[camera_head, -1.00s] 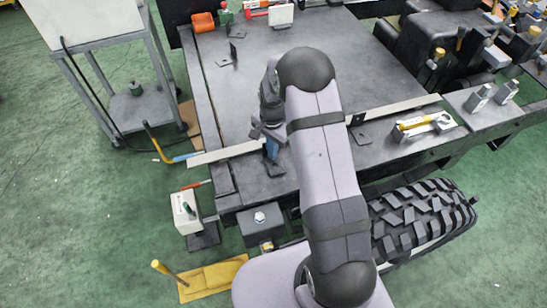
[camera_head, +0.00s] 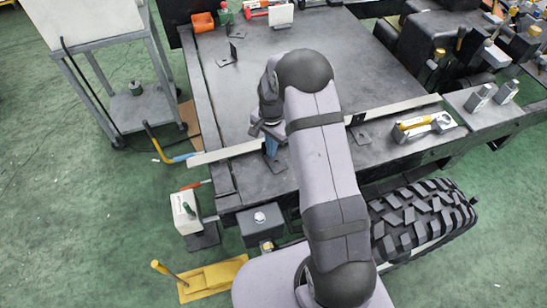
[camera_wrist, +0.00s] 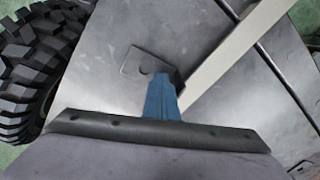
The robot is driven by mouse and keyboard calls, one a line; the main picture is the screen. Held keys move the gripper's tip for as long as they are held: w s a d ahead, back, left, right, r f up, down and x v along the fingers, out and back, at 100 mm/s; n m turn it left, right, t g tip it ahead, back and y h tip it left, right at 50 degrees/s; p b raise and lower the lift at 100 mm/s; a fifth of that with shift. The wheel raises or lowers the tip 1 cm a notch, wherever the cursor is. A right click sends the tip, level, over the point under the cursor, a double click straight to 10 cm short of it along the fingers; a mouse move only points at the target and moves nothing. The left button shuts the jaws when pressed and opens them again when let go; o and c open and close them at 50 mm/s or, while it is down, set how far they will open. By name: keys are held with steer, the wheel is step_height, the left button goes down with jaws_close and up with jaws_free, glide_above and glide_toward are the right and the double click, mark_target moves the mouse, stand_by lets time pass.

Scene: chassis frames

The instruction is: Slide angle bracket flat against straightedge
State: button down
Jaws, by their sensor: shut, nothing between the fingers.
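The straightedge (camera_head: 226,153) is a long pale bar lying across the near part of the dark bench; it also shows in the wrist view (camera_wrist: 235,48). A flat grey angle bracket (camera_wrist: 138,62) with a round mark in its plate lies beside the straightedge. Its dark upright flange is close to the bar, but I cannot tell whether they touch. My gripper (camera_head: 271,150) points down with blue fingers shut and empty. In the wrist view my gripper (camera_wrist: 160,80) is at the bracket and covers part of it. Contact is unclear.
Another bracket (camera_head: 361,136) lies by the straightedge to the right of my arm. A third bracket (camera_head: 229,56) stands at the back left. A grey block with a yellow-handled tool (camera_head: 425,126) is on the right. The bench middle behind the straightedge is clear.

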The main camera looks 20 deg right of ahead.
steer(key=shift+w, duration=0.6)
stand_by(0.6)
steer(key=shift+r, duration=0.2)
step_height(320, 180, up, 7)
steer(key=s+p, duration=0.1)
steer(key=p, duration=0.4)
steer(key=shift+f, duration=0.15)
stand_by(0.5)
steer(key=shift+n, duration=0.3)
